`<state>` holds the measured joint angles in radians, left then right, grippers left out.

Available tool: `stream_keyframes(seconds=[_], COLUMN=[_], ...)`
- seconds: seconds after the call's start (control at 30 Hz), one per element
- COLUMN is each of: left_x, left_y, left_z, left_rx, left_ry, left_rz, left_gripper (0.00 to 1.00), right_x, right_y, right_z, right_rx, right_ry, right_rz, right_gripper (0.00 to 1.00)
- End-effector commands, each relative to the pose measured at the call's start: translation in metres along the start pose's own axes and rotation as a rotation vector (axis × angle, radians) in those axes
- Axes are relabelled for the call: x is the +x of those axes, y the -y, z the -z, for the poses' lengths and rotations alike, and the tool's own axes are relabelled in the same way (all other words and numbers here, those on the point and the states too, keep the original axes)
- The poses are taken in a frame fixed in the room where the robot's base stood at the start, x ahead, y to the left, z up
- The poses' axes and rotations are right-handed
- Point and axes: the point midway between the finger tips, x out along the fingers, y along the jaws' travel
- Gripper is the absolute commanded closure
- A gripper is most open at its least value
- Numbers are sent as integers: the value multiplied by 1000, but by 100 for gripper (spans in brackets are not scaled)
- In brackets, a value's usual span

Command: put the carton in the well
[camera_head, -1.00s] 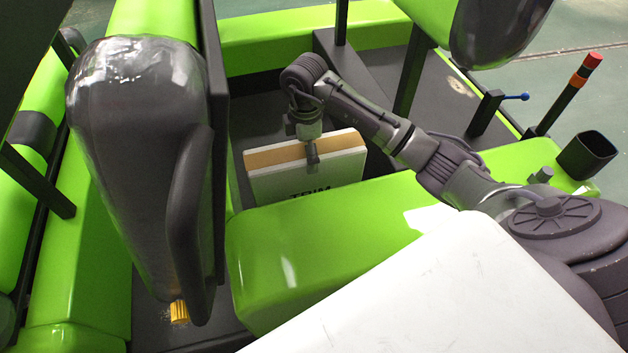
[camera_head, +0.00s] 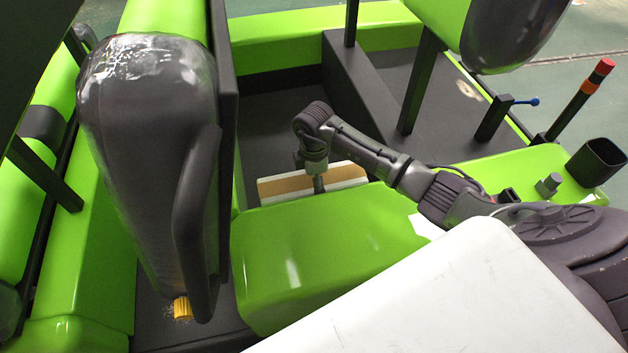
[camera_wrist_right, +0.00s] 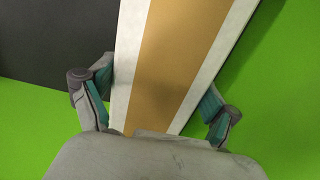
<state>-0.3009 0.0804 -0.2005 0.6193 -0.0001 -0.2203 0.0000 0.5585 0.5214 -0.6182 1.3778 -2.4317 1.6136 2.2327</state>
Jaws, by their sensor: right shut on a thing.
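The carton (camera_head: 283,187) is white with a tan band along its top. It stands in the dark-floored well (camera_head: 275,125), close behind the green block, which hides its front face and lower part. I cannot tell whether it touches the floor. My right gripper (camera_head: 319,184) reaches down from above and is shut on the carton's top. In the right wrist view the carton (camera_wrist_right: 180,60) runs between the two fingers of the right gripper (camera_wrist_right: 158,88), one on each side. My left gripper is not in view.
The green block (camera_head: 320,250) lies on the near side of the well. A tall dark grey seat-like part (camera_head: 145,150) stands on the left. Dark posts (camera_head: 420,85) rise on the right. The well floor behind the carton is clear.

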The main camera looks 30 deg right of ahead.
Motion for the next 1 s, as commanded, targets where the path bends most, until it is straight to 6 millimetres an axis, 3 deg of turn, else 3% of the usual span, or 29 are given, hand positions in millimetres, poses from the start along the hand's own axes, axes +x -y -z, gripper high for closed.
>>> stream_keyframes(seconds=[0.17,0.2,0.27,0.7,1.0], left_x=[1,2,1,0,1], left_y=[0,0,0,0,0], left_z=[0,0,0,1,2], left_rx=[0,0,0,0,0], left_ry=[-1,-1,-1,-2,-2], left_rz=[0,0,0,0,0], left_gripper=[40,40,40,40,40], right_x=[0,2,2,-5,-62], right_y=[-1,0,0,-1,-2], right_z=[0,0,0,0,0], right_rx=[0,0,0,1,-1], right_ry=[-1,0,0,0,-1], right_rz=[-3,0,0,-2,-6], right_gripper=[82,10,0,0,0])
